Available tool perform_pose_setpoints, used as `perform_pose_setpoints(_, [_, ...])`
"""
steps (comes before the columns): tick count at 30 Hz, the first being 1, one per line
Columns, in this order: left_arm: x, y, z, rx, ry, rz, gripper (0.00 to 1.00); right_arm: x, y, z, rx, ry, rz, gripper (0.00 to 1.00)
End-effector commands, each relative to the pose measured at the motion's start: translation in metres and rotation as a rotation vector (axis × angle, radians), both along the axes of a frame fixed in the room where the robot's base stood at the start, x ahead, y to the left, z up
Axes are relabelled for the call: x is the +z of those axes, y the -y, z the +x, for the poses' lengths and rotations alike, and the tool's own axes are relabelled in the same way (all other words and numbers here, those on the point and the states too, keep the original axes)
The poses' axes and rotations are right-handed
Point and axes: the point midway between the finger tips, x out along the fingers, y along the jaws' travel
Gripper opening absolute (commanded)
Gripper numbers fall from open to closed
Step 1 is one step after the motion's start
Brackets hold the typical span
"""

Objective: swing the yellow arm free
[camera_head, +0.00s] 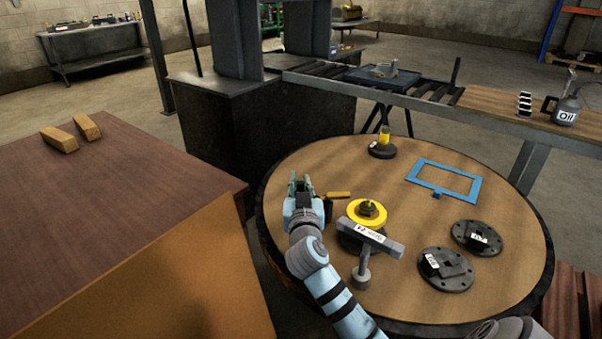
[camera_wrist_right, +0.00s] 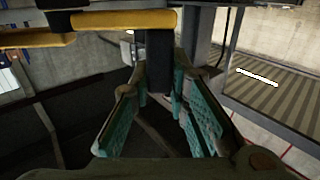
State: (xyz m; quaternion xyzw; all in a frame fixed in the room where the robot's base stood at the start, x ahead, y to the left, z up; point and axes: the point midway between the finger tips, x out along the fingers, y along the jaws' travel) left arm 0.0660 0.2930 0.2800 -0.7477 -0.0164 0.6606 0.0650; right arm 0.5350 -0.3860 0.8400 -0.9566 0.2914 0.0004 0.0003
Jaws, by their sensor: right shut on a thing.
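The yellow arm (camera_head: 337,195) is a short bar on the round wooden table, left of a yellow ring-shaped hub (camera_head: 367,212). In the right wrist view the yellow arm (camera_wrist_right: 125,22) crosses the top left, and a dark upright post (camera_wrist_right: 160,62) hangs at its end. My right gripper (camera_head: 300,184) is beside the yellow arm's left end. Its green-padded fingers (camera_wrist_right: 163,105) are on either side of the dark post and shut on it. The exact contact is partly hidden. My left gripper is not in view.
A grey labelled bar (camera_head: 375,237) lies in front of the hub. Two dark flanges (camera_head: 445,270) (camera_head: 477,238), a blue frame (camera_head: 445,181) and a yellow-topped part (camera_head: 383,146) lie on the round table (camera_head: 300,165). A dark machine base (camera_head: 235,110) stands behind; a brown bench (camera_head: 100,190) is left.

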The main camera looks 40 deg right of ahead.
Motion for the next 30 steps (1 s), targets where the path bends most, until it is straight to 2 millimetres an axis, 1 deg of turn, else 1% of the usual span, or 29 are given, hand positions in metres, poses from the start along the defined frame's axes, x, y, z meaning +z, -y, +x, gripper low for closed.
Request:
perform_pose_setpoints(1, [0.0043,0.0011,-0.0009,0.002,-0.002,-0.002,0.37,0.0027,0.0,-0.0013,0.017,0.0,-0.004,0.0])
perform_pose_setpoints(6, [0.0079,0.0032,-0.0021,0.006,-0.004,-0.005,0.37,0.0012,-0.0017,-0.0033,0.061,0.0,-0.001,0.0])
perform_pose_setpoints(20, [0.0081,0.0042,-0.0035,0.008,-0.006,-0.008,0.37,0.0,-0.0022,-0.0038,0.075,0.001,-0.002,0.0])
perform_pose_setpoints(21, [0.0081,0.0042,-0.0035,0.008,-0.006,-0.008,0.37,-0.0001,-0.0022,-0.0038,0.075,0.001,-0.002,0.2])
perform_pose_setpoints(23, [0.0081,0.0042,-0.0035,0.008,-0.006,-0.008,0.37,-0.0001,-0.0022,-0.0038,0.074,0.001,-0.002,0.3])
perform_pose_setpoints(24, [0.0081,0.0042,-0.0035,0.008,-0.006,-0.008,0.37,-0.0001,-0.0022,-0.0038,0.074,0.001,-0.002,0.36])
perform_pose_setpoints(30, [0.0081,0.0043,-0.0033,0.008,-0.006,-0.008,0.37,-0.0002,-0.0022,-0.0038,0.074,0.001,-0.001,0.37])
